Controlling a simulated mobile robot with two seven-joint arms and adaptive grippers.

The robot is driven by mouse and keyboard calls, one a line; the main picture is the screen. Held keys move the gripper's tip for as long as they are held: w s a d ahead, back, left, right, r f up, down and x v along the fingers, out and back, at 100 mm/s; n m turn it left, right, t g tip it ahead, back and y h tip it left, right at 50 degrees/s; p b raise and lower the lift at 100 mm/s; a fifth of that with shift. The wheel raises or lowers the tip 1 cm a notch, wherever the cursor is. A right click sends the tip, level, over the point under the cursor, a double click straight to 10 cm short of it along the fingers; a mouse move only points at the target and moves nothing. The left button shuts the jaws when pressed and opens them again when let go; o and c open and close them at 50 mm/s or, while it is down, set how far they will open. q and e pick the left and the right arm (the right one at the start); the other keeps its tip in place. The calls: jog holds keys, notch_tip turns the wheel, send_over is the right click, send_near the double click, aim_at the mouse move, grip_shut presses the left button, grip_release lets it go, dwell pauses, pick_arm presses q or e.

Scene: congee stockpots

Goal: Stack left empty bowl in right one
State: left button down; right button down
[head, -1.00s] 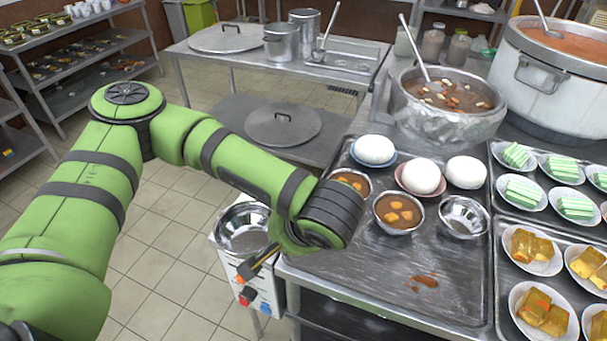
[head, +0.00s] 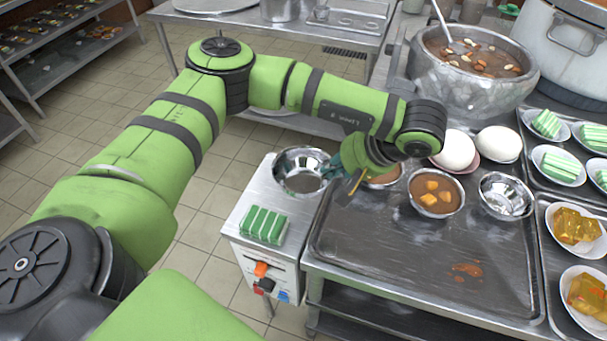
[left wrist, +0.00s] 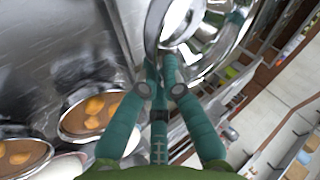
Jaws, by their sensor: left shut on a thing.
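The left empty bowl (head: 298,172) is shiny metal and sits over the small side unit at the tray table's left end. My left gripper (head: 342,178) is at its right rim, shut on it; I cannot tell whether the bowl is lifted. In the left wrist view the teal fingers (left wrist: 160,68) are closed together against bright curved metal at the top. The right empty bowl (head: 506,196) is also shiny metal and stands upright on the large tray, right of a filled bowl (head: 436,192). My right gripper is not in view.
A green striped cake (head: 263,225) lies on the side unit (head: 240,243). Another soup bowl (head: 382,180) is partly hidden by my left gripper. White buns (head: 499,144) stand behind the right empty bowl. The tray's front (head: 400,255) is mostly clear, with a brown spill (head: 467,269).

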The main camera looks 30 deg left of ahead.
aim_at(306, 172)
pick_arm(q)
jog(key=a+f, duration=0.2)
jog(key=a, duration=0.1)
jog(key=s+a+f, duration=0.1)
jog(key=a, duration=0.1)
jog(key=shift+a+f, duration=0.4)
notch_tip(306, 172, down, 4)
jog(key=shift+r, duration=0.15)
jog(key=c, duration=1.4)
grip_release()
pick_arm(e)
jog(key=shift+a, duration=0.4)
